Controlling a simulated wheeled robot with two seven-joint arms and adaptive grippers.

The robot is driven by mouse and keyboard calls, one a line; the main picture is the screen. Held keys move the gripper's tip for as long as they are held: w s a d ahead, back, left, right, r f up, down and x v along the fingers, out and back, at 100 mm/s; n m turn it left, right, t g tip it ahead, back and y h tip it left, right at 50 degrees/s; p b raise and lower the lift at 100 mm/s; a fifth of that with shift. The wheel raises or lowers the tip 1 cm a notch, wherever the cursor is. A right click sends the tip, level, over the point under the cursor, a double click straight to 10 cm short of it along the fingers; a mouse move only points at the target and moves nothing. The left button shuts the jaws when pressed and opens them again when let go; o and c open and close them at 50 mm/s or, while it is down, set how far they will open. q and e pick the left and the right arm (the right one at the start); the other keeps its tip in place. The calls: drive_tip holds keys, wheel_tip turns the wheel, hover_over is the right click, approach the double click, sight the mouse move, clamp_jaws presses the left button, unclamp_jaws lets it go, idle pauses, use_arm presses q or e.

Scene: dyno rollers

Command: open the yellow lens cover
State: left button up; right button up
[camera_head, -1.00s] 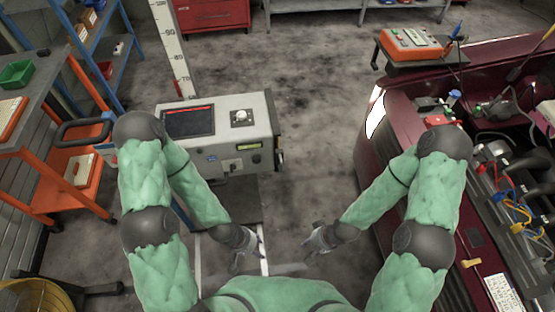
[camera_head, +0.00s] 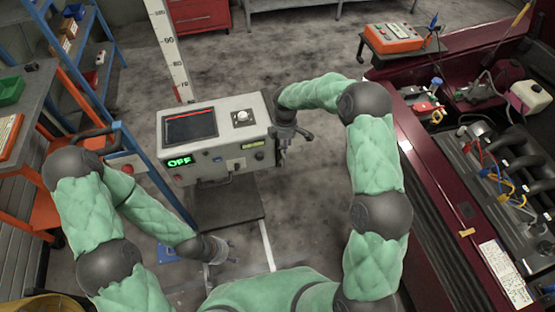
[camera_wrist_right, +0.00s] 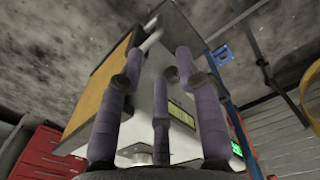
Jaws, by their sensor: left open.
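The yellow cover (camera_wrist_right: 103,82) is a flat orange-yellow panel on one side of the grey box. It looks closed against the box, with a pale bar (camera_wrist_right: 152,38) near its upper edge. In the head view the cover is hidden. Contact cannot be told. My left gripper (camera_head: 226,256) is open and empty, low in front of the box.
A dark red car (camera_head: 415,165) with an open engine bay is on the right. An orange device (camera_head: 394,37) sits on a stand behind it. An orange cart (camera_head: 45,205) and blue shelving (camera_head: 100,60) are at left.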

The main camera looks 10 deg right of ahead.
sight(284, 157)
wheel_tip(284, 157, down, 11)
drive_tip(key=b, duration=0.2)
drive_tip(key=shift+r+b, duration=0.2)
drive_tip(key=shift+b, duration=0.15)
drive_tip(key=shift+c, duration=0.3)
clamp_jaws()
